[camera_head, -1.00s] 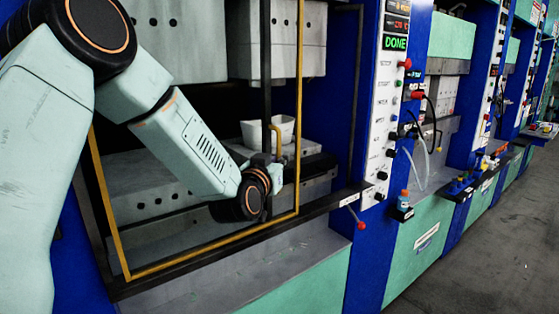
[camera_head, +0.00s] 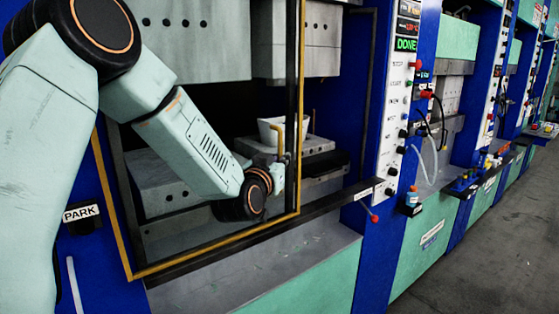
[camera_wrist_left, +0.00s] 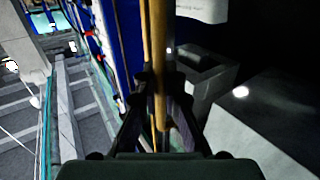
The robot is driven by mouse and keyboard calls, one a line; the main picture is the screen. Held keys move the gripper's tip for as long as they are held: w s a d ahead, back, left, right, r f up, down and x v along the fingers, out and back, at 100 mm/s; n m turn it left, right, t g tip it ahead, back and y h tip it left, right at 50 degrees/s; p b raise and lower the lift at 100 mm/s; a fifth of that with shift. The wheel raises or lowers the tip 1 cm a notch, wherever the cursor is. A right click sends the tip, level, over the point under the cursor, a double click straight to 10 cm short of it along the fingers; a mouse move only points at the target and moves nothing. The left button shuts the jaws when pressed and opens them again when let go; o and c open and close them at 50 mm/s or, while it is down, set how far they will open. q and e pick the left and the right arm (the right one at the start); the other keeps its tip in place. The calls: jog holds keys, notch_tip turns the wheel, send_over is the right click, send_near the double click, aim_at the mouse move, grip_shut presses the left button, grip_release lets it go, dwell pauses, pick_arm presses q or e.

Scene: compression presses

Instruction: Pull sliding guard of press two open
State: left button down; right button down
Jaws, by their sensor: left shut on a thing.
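The sliding guard of the press is a yellow-edged frame (camera_head: 215,243) in front of the press opening in the head view. Its upright yellow handle (camera_head: 281,138) is near its right edge. My left gripper (camera_head: 280,168) is at this handle, its fingers small and partly hidden by the wrist. In the left wrist view the handle (camera_wrist_left: 159,60) runs between the two fingers (camera_wrist_left: 159,95), which are shut on it. The guard's left edge stands left of the opening's dark post. My right gripper is in neither view.
A white container (camera_head: 270,131) sits on the lower block inside the press. A control panel (camera_head: 397,110) with a green DONE display stands to the right. A PARK label (camera_head: 81,213) is on the blue post at left. The grey floor (camera_head: 490,245) at right is clear.

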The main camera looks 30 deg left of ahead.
pick_arm(q)
jog(key=shift+s, duration=0.1)
jog(key=shift+d, duration=0.1)
dwell(0.3)
jog(key=c, duration=1.7)
grip_release()
jog(key=shift+c, duration=0.2)
jog(key=s+d, duration=0.2)
jog(key=s, duration=0.9)
jog(key=shift+s+d, duration=0.2)
jog(key=shift+s, duration=0.1)
